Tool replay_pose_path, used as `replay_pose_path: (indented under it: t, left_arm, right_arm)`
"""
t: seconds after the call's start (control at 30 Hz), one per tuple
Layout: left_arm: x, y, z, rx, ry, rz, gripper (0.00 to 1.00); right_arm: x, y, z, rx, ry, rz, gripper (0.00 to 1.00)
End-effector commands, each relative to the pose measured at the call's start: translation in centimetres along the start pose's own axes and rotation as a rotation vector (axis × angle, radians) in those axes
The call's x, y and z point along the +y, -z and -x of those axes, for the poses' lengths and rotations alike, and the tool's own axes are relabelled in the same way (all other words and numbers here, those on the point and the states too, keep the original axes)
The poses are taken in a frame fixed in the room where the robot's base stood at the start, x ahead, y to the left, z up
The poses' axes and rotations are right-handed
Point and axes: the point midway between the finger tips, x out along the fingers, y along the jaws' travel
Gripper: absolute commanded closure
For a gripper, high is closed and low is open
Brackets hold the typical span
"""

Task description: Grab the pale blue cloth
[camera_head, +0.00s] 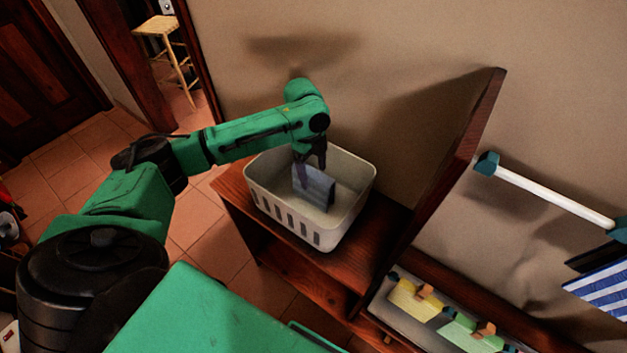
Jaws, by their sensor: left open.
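A folded pale blue-grey cloth (314,186) stands inside a cream plastic basket (357,199) with slotted sides. My left gripper (312,163) reaches down into the basket from above. Its dark fingers are open at the cloth's top edge; I cannot tell whether they touch it. The fingers hide a little of the cloth's upper edge. My right gripper is out of view.
The basket sits on a dark wooden cabinet (385,237) against a beige wall. An upright wood panel (455,165) stands to its right. A white rail (550,193), a blue-striped towel (603,290) and a yellow item (412,300) are farther right. Tiled floor lies left.

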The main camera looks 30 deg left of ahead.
Motion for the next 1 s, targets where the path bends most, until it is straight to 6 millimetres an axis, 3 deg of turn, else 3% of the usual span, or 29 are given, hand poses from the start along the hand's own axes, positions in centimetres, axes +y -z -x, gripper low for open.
replay_pose_path:
  t: [0.03, 0.2, 0.37, 0.4, 0.6, 0.63, 1.0]
  left_arm:
    - [0.3, 0.2, -0.5, -0.001, -0.005, 0.0, 0.17]
    - [0.2, 0.2, -3.1, -0.001, -0.001, -0.001, 0.17]
    - [0.2, 0.1, -3.2, -0.001, 0.001, 0.0, 0.17]
    - [0.2, 0.1, -3.2, -0.001, 0.0, 0.0, 0.2]
    - [0.2, 0.1, -3.2, -0.001, 0.0, 0.0, 0.97]
    - [0.2, 0.1, -3.2, -0.001, 0.0, 0.0, 1.0]
    - [0.1, 0.2, -2.4, -0.001, 0.002, -0.001, 1.0]
  right_arm:
    - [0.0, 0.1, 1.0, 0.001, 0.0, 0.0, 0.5]
    - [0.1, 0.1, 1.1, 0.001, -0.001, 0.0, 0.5]
    - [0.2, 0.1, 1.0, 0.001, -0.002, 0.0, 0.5]
    - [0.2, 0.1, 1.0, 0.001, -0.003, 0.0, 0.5]
    - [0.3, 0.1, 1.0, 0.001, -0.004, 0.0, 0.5]
    - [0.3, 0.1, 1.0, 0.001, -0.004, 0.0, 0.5]
    - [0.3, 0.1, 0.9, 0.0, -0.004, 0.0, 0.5]
